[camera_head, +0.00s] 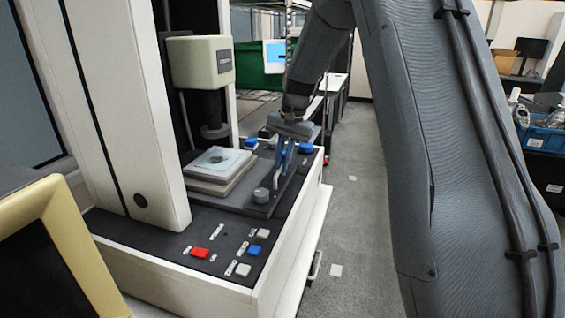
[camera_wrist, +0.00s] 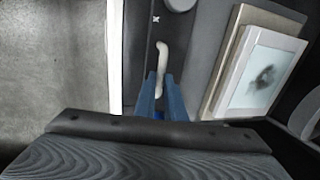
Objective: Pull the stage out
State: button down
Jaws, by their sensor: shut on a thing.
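The stage (camera_head: 279,192) is a dark flat plate on the deck of the measuring machine, with a pale stacked slab (camera_head: 218,163) and a small grey knob (camera_head: 261,195) on it. In the wrist view the slab (camera_wrist: 262,70) lies to the right of my fingers, with a dark smudge on its top. A pale curved handle (camera_wrist: 162,56) on the dark plate runs down between my blue fingers. My gripper (camera_head: 283,158) is at the stage's right side in the head view. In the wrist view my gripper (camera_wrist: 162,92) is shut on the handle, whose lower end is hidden.
A cream probe head (camera_head: 200,62) hangs over the slab. Red, blue and white buttons (camera_head: 228,250) sit on the deck's front, near the stage. The white column (camera_head: 130,110) stands left.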

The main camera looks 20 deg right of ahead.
jog(key=s+d+p, duration=0.2)
jog(key=s+d, duration=0.4)
jog(key=d, duration=0.4)
jog(key=shift+s, duration=0.25)
jog(key=c, duration=1.8)
grip_release()
jog(key=shift+r, duration=0.1)
jog(key=r, duration=0.2)
jog(key=r+b, duration=0.1)
jog(key=r, duration=0.2)
jog(key=s+d+r+b, duration=0.1)
jog(key=r, duration=0.1)
jog(key=shift+r, duration=0.25)
jog(key=shift+d, duration=0.1)
